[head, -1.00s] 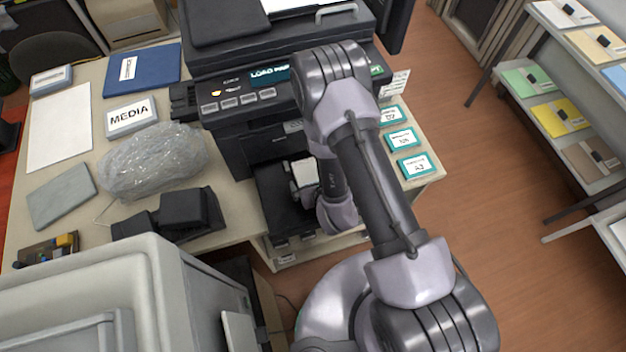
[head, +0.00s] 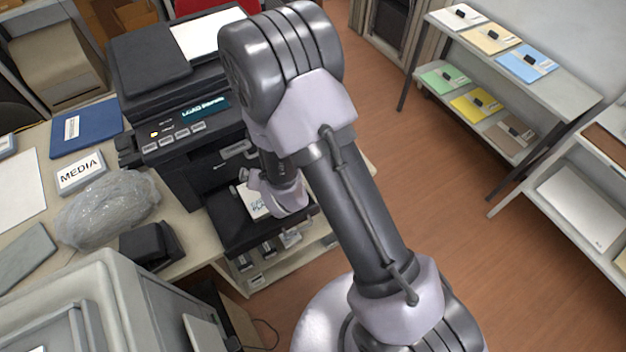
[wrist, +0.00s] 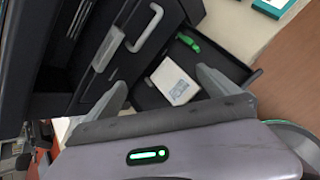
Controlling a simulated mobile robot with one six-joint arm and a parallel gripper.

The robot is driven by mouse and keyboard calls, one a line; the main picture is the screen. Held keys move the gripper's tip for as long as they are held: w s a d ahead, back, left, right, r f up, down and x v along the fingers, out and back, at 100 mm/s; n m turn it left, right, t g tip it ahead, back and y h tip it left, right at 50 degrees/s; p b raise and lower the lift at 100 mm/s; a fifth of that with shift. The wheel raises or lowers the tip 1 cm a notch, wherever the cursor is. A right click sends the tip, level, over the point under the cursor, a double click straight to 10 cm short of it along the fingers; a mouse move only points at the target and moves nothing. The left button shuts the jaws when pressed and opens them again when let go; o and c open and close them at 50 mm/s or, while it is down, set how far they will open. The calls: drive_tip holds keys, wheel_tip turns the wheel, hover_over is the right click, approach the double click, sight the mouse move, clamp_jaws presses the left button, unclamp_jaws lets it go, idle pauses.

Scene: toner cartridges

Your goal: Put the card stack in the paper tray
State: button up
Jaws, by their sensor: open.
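A white card stack (wrist: 174,80) with faint print lies flat in the black paper tray (wrist: 228,62), which is pulled out from the printer. The stack also shows in the head view (head: 252,204), partly hidden by my gripper. My gripper (wrist: 162,80) is open, with its two grey fingers apart and nothing between them. In the wrist view the stack lies beyond the fingertips, nearer the right finger. Whether a finger touches it I cannot tell. A green part (wrist: 187,42) sits inside the tray.
The black printer (head: 190,120) stands directly behind the tray. A MEDIA box (head: 80,172), a clear plastic bag (head: 105,208) and a black block (head: 150,245) lie on the table to the left. Shelves with coloured paper packs (head: 475,103) stand right, across open floor.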

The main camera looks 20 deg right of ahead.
drive_tip(key=s+d+r+m, duration=0.2)
drive_tip(key=r+m, duration=0.4)
drive_tip(key=r, duration=0.2)
drive_tip(key=s+d+r+m+g, duration=0.1)
drive_tip(key=s+d+r+m, duration=0.15)
drive_tip(key=r+m, duration=0.45)
drive_tip(key=s+d+r+m, duration=0.2)
drive_tip(key=d+r+m, duration=0.1)
drive_tip(key=r+m, duration=0.4)
drive_tip(key=s+r+m, duration=0.5)
drive_tip(key=s+m, duration=0.2)
drive_tip(key=s, duration=0.1)
drive_tip(key=s+d+r+m+g, duration=0.1)
drive_tip(key=s+r+m, duration=0.4)
drive_tip(key=s+m, duration=0.3)
drive_tip(key=shift+s+d+g+y, duration=0.2)
drive_tip(key=shift+s+g+y, duration=0.1)
drive_tip(key=shift+s, duration=0.45)
wheel_tip(320, 180, down, 15)
drive_tip(key=b, duration=1.4)
drive_tip(key=shift+b, duration=0.4)
